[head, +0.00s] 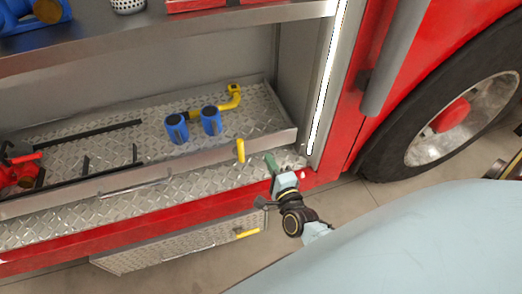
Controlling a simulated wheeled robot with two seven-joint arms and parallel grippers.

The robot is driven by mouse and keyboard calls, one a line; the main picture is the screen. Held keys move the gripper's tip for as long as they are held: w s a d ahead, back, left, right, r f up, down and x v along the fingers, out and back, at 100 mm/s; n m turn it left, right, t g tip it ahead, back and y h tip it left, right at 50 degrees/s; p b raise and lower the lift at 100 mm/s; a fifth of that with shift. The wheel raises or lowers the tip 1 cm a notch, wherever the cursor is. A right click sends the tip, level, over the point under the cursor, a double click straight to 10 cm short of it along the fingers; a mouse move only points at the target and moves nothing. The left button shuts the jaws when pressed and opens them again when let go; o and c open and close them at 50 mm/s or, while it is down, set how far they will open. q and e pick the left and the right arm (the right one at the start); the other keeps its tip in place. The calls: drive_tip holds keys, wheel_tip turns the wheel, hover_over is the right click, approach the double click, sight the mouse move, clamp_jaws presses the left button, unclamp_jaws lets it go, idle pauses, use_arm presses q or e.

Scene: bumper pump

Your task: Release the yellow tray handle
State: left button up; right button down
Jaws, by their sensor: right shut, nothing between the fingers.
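My right gripper (271,164) is just to the right of the handle, near the tray's front right corner. It is shut and empty, and a gap shows between it and the handle. My left gripper is not in view.
Two blue cylinders (176,128) and a yellow pipe (229,102) lie in the tray. Red equipment (18,172) is at far left. Below, a diamond-plate panel (180,245) carries another yellow handle (247,233). A large wheel (450,120) stands right. A shelf (150,40) runs above.

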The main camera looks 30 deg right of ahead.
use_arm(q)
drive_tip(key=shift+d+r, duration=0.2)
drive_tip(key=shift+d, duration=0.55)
use_arm(e)
drive_tip(key=s, duration=0.5)
drive_tip(key=shift+a, duration=0.35)
drive_tip(key=shift+w, duration=0.1)
drive_tip(key=s+a+f+n+g+y, duration=0.15)
drive_tip(key=s+f+n+g, duration=0.35)
drive_tip(key=f, duration=0.6)
drive_tip(key=s+f+n+g+y, duration=0.25)
drive_tip(key=s+f+n, duration=0.45)
drive_tip(key=f, duration=0.4)
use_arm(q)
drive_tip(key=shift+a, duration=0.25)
use_arm(e)
drive_tip(key=s+d+f+n+g, duration=0.2)
drive_tip(key=s+f+n+g, duration=0.1)
drive_tip(key=s, duration=0.4)
drive_tip(key=s+d+f+n+g+h, duration=0.1)
drive_tip(key=s+d+f+n+g, duration=0.1)
drive_tip(key=s, duration=0.6)
drive_tip(key=s+d+f+n+g+h, duration=0.1)
drive_tip(key=s+f+n+g, duration=0.3)
drive_tip(key=s+f+n, duration=0.2)
drive_tip(key=shift+s+d+f+n, duration=0.25)
drive_tip(key=shift+s+d+n, duration=0.15)
drive_tip(key=shift+s, duration=0.35)
